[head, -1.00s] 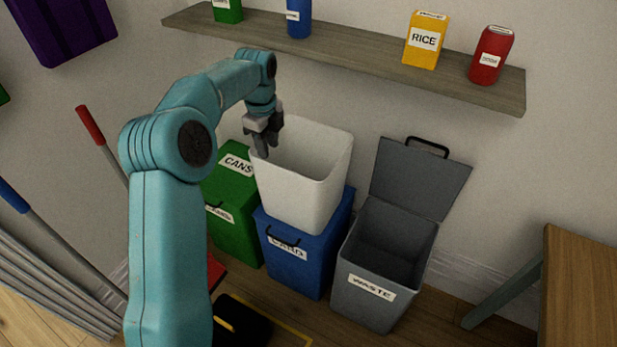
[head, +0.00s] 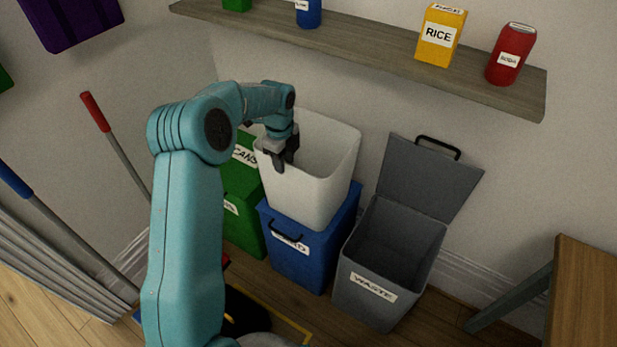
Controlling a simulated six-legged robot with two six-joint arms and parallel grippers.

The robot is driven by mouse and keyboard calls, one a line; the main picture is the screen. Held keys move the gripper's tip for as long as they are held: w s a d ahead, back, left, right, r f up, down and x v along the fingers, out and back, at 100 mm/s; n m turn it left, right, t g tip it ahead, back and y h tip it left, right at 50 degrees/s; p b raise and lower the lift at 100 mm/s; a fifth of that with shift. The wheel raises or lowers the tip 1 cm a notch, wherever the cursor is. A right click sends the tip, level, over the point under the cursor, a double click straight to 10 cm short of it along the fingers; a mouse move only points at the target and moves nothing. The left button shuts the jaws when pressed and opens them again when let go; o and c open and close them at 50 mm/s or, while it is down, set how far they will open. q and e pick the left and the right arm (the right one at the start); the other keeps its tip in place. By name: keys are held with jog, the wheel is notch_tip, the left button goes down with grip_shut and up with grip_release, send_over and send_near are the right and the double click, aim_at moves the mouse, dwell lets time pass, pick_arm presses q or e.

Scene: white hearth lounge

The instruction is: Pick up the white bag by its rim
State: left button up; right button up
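The white bag (head: 312,191) looks like a stiff, open-topped white container. It stands upright on top of the blue bin (head: 297,259). My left gripper (head: 283,162) is at the near left part of its rim, pointing down. Its dark fingers overlap the rim in the head view. I cannot tell whether they straddle the rim or touch it, nor how wide they are apart. My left arm hides part of the bag's left rim. My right gripper is not in view.
A green bin (head: 240,213) stands left of the blue bin, and a grey waste bin (head: 360,291) with its lid up stands right. A shelf (head: 390,65) with several goods runs along the wall above. A wooden table (head: 588,290) is at the right.

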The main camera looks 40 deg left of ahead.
pick_arm(q)
jog(key=f, duration=0.5)
jog(key=shift+w+d+f+p, duration=0.2)
jog(key=shift+w+f+p, duration=0.15)
grip_shut()
